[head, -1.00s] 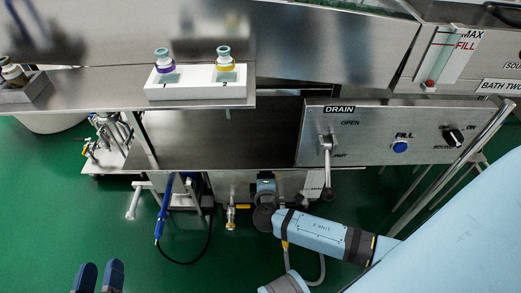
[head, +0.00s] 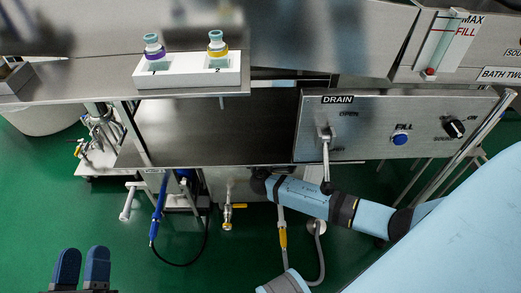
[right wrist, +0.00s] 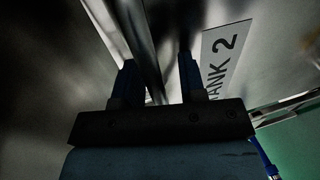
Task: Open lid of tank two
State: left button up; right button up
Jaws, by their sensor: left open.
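The label "TANK 2" (right wrist: 222,62) shows on a metal face in the right wrist view. My right gripper (right wrist: 158,80) is there with its two blue fingers apart. A shiny metal edge or bar (right wrist: 140,45) runs between the fingers; whether they touch it I cannot tell, and I cannot be sure it is the lid. In the head view my right arm (head: 300,197) reaches in from the right and its hand is hidden below the steel counter. My left gripper (head: 82,268) is open and empty over the green floor at the lower left.
The steel counter and drain panel (head: 390,110) with lever and knobs overhang my right arm. A white holder (head: 190,76) with two capped bottles stands on the shelf. Hoses and a yellow valve (head: 228,210) hang below.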

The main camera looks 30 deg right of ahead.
jog(key=shift+s, duration=0.1)
grip_shut()
pick_arm(q)
jog(key=f, duration=0.1)
jog(key=a+f+g+y+p, duration=0.1)
jog(key=f+g+p, duration=0.1)
jog(key=f, duration=0.1)
jog(key=shift+w+a+f+y, duration=0.1)
jog(key=shift+a+y, duration=0.2)
pick_arm(e)
jog(key=f+v, duration=0.2)
jog(key=v, duration=0.8)
jog(key=shift+s+a+f, duration=0.15)
jog(key=shift+s+f, duration=0.1)
jog(key=shift+s, duration=0.15)
jog(key=shift+c, duration=0.6)
grip_release()
jog(key=shift+o, duration=0.6)
jog(key=shift+w+f, duration=0.1)
pick_arm(q)
jog(key=shift+w, duration=0.1)
jog(key=shift+p, duration=0.3)
pick_arm(e)
jog(key=shift+w+r, duration=0.1)
jog(key=shift+r, duration=0.15)
